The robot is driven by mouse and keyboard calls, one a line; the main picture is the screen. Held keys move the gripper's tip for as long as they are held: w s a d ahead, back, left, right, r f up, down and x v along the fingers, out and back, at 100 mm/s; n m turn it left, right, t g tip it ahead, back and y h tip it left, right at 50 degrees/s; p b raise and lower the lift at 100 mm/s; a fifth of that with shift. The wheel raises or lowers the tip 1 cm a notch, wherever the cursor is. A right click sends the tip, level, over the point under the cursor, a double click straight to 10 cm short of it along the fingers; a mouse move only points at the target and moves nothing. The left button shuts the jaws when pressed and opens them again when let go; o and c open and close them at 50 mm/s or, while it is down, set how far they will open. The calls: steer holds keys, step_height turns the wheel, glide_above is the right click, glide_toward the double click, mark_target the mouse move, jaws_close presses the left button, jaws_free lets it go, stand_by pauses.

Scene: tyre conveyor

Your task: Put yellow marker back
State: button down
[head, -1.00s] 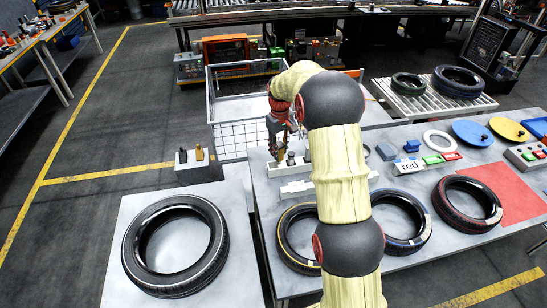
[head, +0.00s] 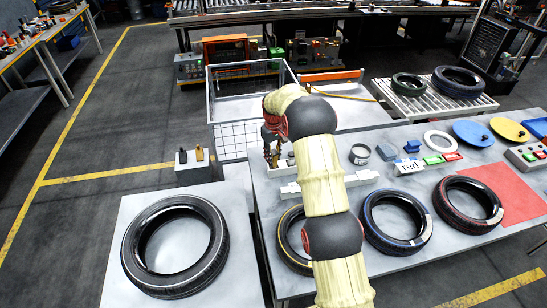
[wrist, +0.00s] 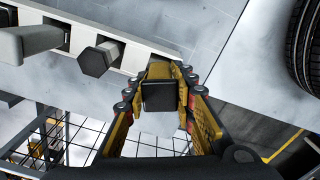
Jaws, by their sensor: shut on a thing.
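My gripper (wrist: 160,92) is shut on the yellow marker (wrist: 158,71), which shows a yellow body and a dark square end between the fingers in the wrist view. A white rack (wrist: 135,50) with square slots runs behind it. The held marker overlaps the rack's right part, and I cannot tell whether it is in a slot. A dark hexagonal peg (wrist: 95,61) and a grey block (wrist: 40,40) stand in the rack to the left. In the head view my gripper (head: 272,156) is at the table's left end by the rack, partly hidden by my arm.
A wire basket (head: 232,137) stands just behind the gripper. A small stand (head: 193,164) with a black and a yellow item is to the left. Several tyres, including one (head: 397,220) on the table, lie near my arm. A dark-banded round container (head: 359,154) stands right of the rack.

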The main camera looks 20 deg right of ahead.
steer(key=shift+r, duration=0.1)
steer(key=shift+f, duration=0.5)
steer(key=shift+f, duration=0.1)
steer(key=c, duration=1.5)
jaws_free()
